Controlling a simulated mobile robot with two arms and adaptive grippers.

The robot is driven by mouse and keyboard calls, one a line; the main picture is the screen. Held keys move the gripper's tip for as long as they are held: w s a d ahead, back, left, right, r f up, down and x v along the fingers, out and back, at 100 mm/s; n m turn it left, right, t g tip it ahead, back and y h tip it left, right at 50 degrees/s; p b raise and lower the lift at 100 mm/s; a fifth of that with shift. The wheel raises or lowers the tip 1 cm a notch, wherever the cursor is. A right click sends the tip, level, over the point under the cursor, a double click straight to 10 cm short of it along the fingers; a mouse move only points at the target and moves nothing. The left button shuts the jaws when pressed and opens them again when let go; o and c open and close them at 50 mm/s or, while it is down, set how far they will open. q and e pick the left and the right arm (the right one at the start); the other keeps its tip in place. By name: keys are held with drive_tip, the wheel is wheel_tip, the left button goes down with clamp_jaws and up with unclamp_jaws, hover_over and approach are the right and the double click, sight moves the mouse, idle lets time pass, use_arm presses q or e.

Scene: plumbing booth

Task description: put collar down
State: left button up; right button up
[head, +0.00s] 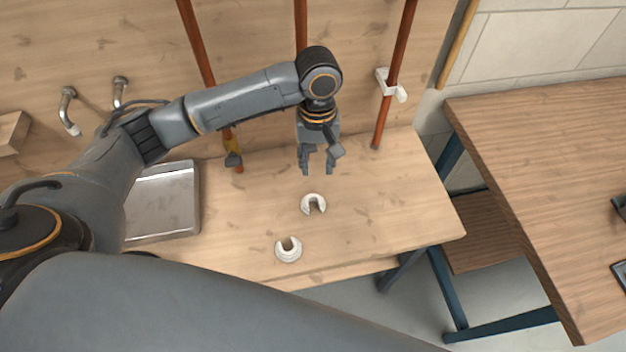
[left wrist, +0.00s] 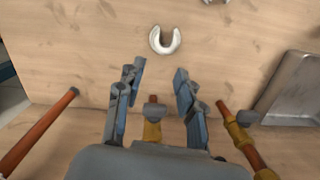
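Two white C-shaped collars lie flat on the wooden bench (head: 400,215). One collar (head: 314,204) is near the middle of the bench, and the other collar (head: 288,249) is closer to the front edge. My left gripper (head: 318,172) points down above the bench, just behind the middle collar, with its fingers apart and nothing between them. In the left wrist view the middle collar (left wrist: 165,41) lies ahead of the open fingertips (left wrist: 158,76), apart from them. A sliver of the other collar (left wrist: 213,1) shows at the top edge. My right gripper is out of sight.
Copper pipes run down the back board; the right pipe (head: 398,45) passes a white clip (head: 390,84). A metal basin (head: 165,203) is at the left. Bare bench lies right of the collars. Another table (head: 560,150) stands at right.

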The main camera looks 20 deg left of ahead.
use_arm(q)
wheel_tip(320, 180, up, 2)
drive_tip(key=d+n+p, duration=0.2)
drive_tip(key=p, duration=0.4)
drive_tip(key=t, duration=0.1)
hover_over(321, 200)
drive_tip(key=f, duration=0.9)
drive_tip(key=shift+w+d+p, duration=0.15)
drive_tip(key=shift+w+p, duration=0.05)
drive_tip(key=shift+p, duration=0.1)
drive_tip(key=shift+s+f+p, duration=0.15)
drive_tip(key=shift+f+p, duration=0.6)
drive_tip(key=shift+f, duration=2)
clamp_jaws()
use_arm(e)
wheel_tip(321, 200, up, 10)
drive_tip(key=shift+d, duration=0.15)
